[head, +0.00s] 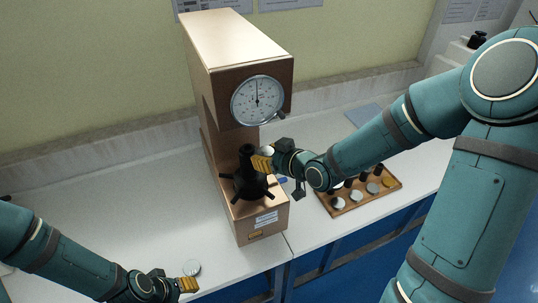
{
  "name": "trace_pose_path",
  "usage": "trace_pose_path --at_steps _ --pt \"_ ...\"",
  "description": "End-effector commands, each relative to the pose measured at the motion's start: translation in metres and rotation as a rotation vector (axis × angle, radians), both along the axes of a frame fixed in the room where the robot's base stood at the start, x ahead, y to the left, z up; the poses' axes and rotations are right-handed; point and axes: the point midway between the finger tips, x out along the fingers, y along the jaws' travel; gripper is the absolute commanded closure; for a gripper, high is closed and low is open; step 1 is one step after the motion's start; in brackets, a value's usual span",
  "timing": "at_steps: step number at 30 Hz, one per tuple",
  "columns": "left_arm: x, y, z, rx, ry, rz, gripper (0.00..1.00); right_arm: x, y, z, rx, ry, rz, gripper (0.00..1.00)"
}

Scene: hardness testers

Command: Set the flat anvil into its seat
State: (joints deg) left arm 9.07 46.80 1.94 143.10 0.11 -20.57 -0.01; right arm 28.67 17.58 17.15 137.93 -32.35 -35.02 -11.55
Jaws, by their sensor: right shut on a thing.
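The copper-coloured hardness tester (222,110) stands on the bench, with a round dial on its head. Below the dial, a black spindle (247,158) rises from a handwheel with several spokes; the seat at its top is too small to make out. My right gripper (262,162) has its yellow fingertips just right of the spindle's upper end. It is shut on a small pale metal piece (268,150), apparently the flat anvil, mostly hidden by the fingers. My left gripper (188,284) is low at the left, near the bench front; its opening is unclear.
A wooden tray (352,206) with several silver discs and black pieces is right of the tester, partly behind my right arm. The white bench (110,195) is clear left of the tester.

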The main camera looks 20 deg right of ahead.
Motion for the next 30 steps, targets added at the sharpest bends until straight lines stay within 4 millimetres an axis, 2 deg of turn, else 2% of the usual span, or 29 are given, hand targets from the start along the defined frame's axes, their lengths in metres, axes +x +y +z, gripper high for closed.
trace_pose_path --at_steps 8,18,30 --pt "0.000 0.000 -0.002 0.000 0.000 0.000 0.53 0.024 0.011 -0.002 0.002 -0.002 0.003 0.86" --pt "0.000 -0.001 -0.019 0.003 0.000 0.002 0.53 0.053 0.022 -0.003 0.002 -0.004 0.001 0.86" --pt "0.001 -0.001 -0.027 0.004 0.000 0.002 0.53 0.069 0.028 -0.001 0.001 -0.003 0.000 0.86"
